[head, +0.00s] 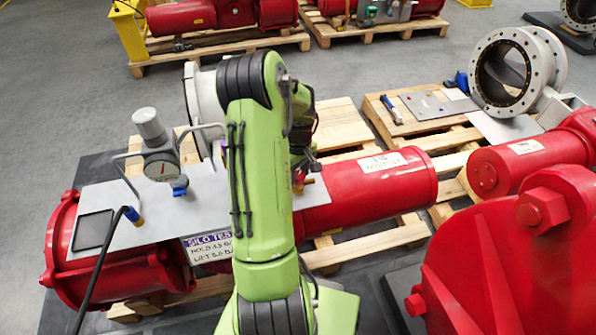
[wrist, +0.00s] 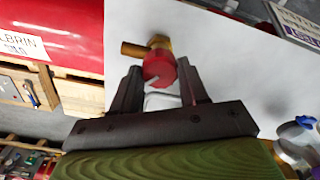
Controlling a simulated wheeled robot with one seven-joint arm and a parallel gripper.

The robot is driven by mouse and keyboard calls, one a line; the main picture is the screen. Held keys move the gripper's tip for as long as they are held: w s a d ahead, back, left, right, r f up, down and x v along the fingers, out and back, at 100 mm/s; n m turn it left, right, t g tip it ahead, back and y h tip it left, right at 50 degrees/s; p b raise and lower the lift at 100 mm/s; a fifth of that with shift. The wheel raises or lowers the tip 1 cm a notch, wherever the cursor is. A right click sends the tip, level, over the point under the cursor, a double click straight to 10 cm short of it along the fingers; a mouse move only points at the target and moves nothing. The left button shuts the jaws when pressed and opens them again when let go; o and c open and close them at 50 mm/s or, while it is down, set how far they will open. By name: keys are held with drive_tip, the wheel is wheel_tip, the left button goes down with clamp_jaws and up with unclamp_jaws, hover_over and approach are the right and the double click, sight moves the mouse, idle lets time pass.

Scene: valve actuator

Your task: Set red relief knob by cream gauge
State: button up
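The red relief knob (wrist: 158,68) sits on a brass fitting (wrist: 152,48) in the wrist view, just in front of my fingertips. My gripper (wrist: 161,76) is open, with one dark finger on each side of the knob's near part. I cannot tell whether either finger touches it. In the head view my gripper (head: 308,172) is partly hidden by my green arm, close above the brass fitting on the plate's right end. The gauge (head: 161,166) stands upright on the left part of the plate, with a grey canister above it and a blue knob (head: 180,185) beside it.
The pale panel (head: 205,195) lies over a red actuator cylinder (head: 375,185). Thin pipes rise beside the gauge, and a black hose runs at the left. A large red housing (head: 510,265) fills the right front. Pallets lie behind.

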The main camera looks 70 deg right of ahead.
sight(298, 175)
drive_tip(key=o, duration=0.4)
drive_tip(key=shift+c, duration=0.2)
wheel_tip(298, 175, up, 16)
drive_tip(key=p, duration=0.3)
drive_tip(key=shift+f, duration=0.15)
